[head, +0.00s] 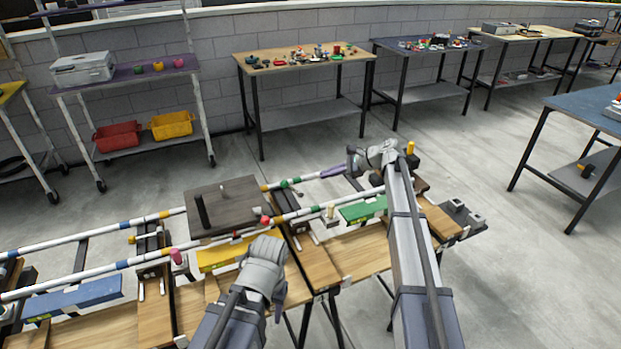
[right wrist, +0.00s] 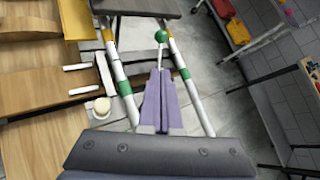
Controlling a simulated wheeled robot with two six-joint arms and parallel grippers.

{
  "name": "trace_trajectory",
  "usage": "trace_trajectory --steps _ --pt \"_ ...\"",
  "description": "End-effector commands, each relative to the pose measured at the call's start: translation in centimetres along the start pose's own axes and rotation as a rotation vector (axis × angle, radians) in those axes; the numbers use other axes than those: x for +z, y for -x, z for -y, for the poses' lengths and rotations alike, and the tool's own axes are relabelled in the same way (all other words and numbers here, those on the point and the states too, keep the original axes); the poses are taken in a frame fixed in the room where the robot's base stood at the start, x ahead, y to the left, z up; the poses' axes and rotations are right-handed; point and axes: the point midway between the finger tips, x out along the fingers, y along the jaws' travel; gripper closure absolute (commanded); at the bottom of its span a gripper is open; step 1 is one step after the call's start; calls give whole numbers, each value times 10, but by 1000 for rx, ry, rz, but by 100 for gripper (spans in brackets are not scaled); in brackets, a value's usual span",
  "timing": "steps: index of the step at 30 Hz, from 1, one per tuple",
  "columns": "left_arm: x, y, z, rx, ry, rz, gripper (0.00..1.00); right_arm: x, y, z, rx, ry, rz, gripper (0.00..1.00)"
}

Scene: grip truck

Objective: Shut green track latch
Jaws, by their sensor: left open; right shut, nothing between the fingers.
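A green ball knob (head: 285,183) sits at the far rail of the track in the head view. In the right wrist view the green knob (right wrist: 161,36) tops a thin white stem that leans between two white rails with green bands. My right gripper (head: 325,174) reaches over the track from the right, its purple fingers pointing left toward the knob. Its fingers (right wrist: 160,72) are shut and empty, with tips close to the stem; contact cannot be told. My left gripper (head: 279,304) is open over the near wooden bench; its fingers are mostly hidden behind its wrist.
A dark plate (head: 225,207) lies across the rails, left of the green knob. A green panel (head: 362,209) lies below my right arm. Tables stand well behind.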

Motion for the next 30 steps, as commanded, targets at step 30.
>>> trace_trajectory --steps 30 --pt "-4 -71 -7 0 -1 0 50 0 -133 0 -1 -1 0 100"
